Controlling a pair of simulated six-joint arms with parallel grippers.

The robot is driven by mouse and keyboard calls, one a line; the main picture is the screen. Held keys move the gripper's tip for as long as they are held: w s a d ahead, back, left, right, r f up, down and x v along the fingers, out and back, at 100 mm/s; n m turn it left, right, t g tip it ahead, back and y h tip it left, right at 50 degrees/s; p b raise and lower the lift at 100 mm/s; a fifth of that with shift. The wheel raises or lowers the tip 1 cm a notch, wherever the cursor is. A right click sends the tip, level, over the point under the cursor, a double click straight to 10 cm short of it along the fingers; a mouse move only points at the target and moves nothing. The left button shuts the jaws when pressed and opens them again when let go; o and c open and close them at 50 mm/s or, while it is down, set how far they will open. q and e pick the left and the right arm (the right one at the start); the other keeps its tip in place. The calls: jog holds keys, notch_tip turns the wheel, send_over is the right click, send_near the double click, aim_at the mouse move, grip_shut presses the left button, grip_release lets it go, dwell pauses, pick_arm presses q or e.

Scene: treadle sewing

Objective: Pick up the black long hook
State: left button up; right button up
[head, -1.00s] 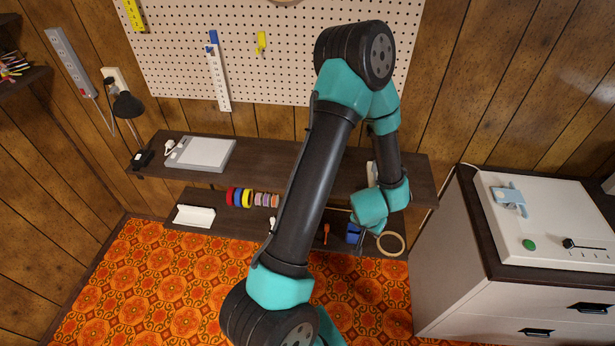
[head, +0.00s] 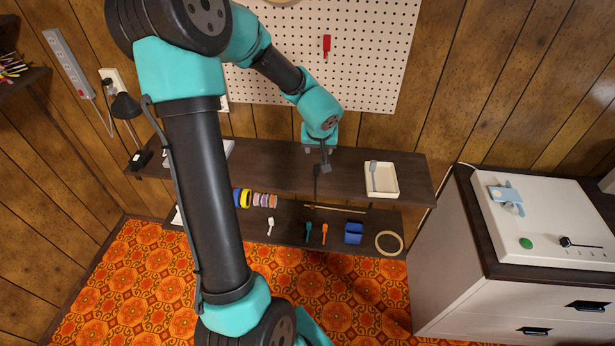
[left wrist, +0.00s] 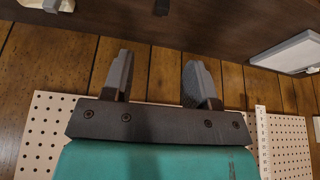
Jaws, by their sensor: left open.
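A thin black shape, which looks like the black long hook (head: 316,188), lies on the dark upper shelf just below my left gripper (head: 322,169) in the head view. A small dark end of it (left wrist: 160,7) shows at the top edge of the left wrist view, in line with the gap between my fingers. My left gripper (left wrist: 160,80) is open and empty, its fingers apart and pointing toward the shelf. The gripper partly covers the hook in the head view, and I cannot tell its full shape. My right gripper is not in view.
A white tray (head: 395,182) holding a grey item is on the upper shelf (head: 270,170), right of the gripper. Below are tape rolls (head: 262,200), small tools, a blue box (head: 353,234) and a ring (head: 389,255). The pegboard (head: 375,60) with a red hook (head: 326,46) stands behind.

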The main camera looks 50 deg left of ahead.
pick_arm(q)
jog(key=shift+a+r, duration=0.15)
jog(key=shift+r, duration=0.15)
send_near(316, 166)
jog(key=x, duration=0.5)
jog(key=shift+w+f, duration=0.2)
jog(key=shift+f, duration=0.2)
jog(key=shift+x, duration=2.6)
jog(key=shift+a, duration=0.1)
